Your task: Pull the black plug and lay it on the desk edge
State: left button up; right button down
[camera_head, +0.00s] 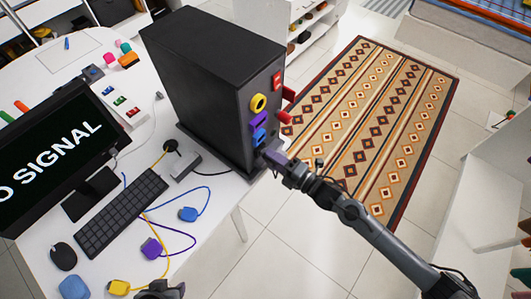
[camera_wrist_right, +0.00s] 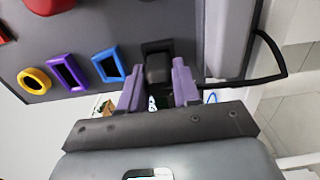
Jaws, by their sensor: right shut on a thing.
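The black plug (camera_wrist_right: 158,68) sits between the purple fingers of my right gripper (camera_wrist_right: 158,88), at a dark square socket in the panel of the black computer tower (camera_head: 205,85). I cannot tell whether it is still seated. In the head view my right gripper (camera_head: 274,160) is at the lower end of the tower's coloured socket row and hides the plug. The white desk (camera_head: 215,205) has its edge just below the tower. My left gripper (camera_head: 160,291) is cut off at the bottom of the head view, and its fingers do not show clearly.
Blue (camera_head: 188,214), purple (camera_head: 151,248) and yellow (camera_head: 119,287) plugs with cables lie on the desk near the keyboard (camera_head: 122,213). A monitor (camera_head: 50,150) stands left. A grey box (camera_head: 185,165) is beside the tower. A patterned rug (camera_head: 375,120) covers floor to the right.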

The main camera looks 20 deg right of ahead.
jog(key=shift+s+d, duration=0.25)
jog(key=shift+s, duration=0.05)
jog(key=shift+s, duration=0.1)
dwell(0.3)
jog(key=shift+d+p, duration=0.1)
jog(key=shift+p, duration=0.2)
jog(key=p+v, duration=0.1)
jog(key=v, duration=0.3)
dwell(0.4)
jog(key=shift+p, duration=0.3)
